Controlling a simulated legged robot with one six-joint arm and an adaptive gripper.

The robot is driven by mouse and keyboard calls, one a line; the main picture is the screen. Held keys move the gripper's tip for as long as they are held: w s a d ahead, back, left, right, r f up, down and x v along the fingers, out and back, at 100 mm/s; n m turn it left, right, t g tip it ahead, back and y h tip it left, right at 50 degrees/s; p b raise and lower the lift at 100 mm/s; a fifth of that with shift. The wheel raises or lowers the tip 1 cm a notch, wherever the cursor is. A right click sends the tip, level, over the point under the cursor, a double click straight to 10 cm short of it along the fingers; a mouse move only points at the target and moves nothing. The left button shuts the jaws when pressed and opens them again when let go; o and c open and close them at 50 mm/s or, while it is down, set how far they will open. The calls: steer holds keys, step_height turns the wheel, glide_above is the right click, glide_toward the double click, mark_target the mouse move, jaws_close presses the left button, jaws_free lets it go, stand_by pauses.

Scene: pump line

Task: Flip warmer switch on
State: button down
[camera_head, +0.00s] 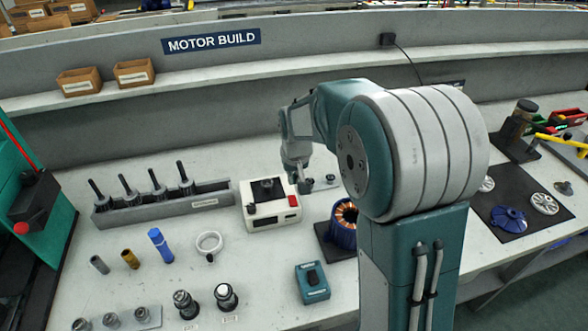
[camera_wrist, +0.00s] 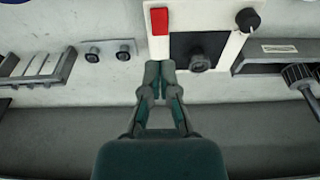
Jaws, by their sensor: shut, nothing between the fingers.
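The warmer is a white box (camera_head: 256,222) on the bench, with a black top plate (camera_head: 258,194). It also shows at the top of the wrist view (camera_wrist: 233,47). Its red switch (camera_head: 293,200) is at the right end of its front in the head view and shows as a red block (camera_wrist: 160,21) in the wrist view. I cannot tell the switch's position. A small dark part (camera_wrist: 200,62) sits on the plate. My gripper (camera_wrist: 159,68) is shut and empty, its tips just below the red switch in the wrist view, with a gap in the picture. In the head view my gripper (camera_head: 305,185) is beside the warmer's right end.
A black knob (camera_wrist: 248,20) is on the warmer. A grey rack (camera_head: 205,199) with upright tools stands left of it. A copper-wound stator (camera_head: 345,214) is close on the right. A teal box (camera_head: 312,283) and a white ring (camera_head: 209,242) lie in front.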

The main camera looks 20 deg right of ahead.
mark_target(294, 202)
steer(key=f, duration=0.3)
steer(key=w+f, duration=0.1)
steer(key=f, duration=0.3)
steer(key=shift+w+f, duration=0.2)
steer(key=shift+f+g, duration=0.2)
steer(key=shift+g, duration=0.1)
steer(key=shift+s, duration=0.8)
steer(key=shift+r, duration=0.1)
